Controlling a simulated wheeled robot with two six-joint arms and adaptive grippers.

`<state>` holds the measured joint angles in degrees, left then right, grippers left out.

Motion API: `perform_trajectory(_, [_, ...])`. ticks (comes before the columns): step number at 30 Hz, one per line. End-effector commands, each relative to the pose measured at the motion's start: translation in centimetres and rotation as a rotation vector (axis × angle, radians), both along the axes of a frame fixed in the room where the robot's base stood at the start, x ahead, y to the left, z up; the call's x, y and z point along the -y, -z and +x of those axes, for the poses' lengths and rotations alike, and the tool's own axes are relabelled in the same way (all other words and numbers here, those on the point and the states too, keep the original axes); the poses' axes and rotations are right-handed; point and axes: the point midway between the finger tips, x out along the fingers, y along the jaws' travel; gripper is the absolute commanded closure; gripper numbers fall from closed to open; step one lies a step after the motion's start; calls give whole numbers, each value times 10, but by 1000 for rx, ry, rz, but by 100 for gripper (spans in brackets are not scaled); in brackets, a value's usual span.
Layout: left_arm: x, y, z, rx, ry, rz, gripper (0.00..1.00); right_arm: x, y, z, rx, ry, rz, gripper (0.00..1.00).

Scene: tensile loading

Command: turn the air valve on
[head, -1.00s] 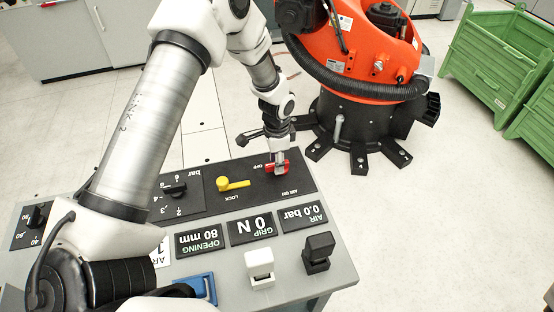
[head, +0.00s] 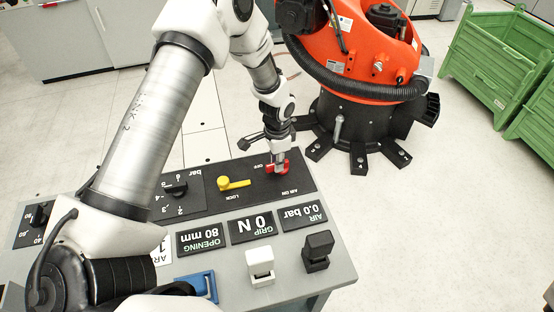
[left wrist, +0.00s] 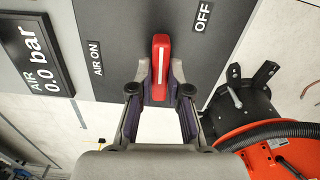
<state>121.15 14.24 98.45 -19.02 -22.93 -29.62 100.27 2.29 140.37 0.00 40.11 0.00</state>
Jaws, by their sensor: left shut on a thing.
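The red air valve handle (head: 283,170) with a white stripe sits on the black panel of the console, by the AIR ON and OFF labels. In the left wrist view the handle (left wrist: 160,55) lies between the AIR ON label (left wrist: 96,58) and the OFF label (left wrist: 203,17). My left gripper (head: 278,162) reaches down from above and is shut on the handle, one finger on each side. The air display (head: 302,216) reads 0.0 bar; it also shows in the left wrist view (left wrist: 38,72).
A yellow lock lever (head: 236,184) and a black pressure knob (head: 175,189) are left of the valve. White (head: 260,264) and black (head: 317,250) blocks and a blue part (head: 207,284) are at the front. An orange robot (head: 365,60) stands behind; green crates (head: 500,60) are at right.

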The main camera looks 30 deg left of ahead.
Motion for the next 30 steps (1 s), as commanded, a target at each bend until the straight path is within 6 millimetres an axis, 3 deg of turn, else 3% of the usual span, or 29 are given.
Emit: perform_trajectory(30, [14, 1, -6, -10, -906, 2, 100, 0, -56, 0, 0, 0, 0, 60])
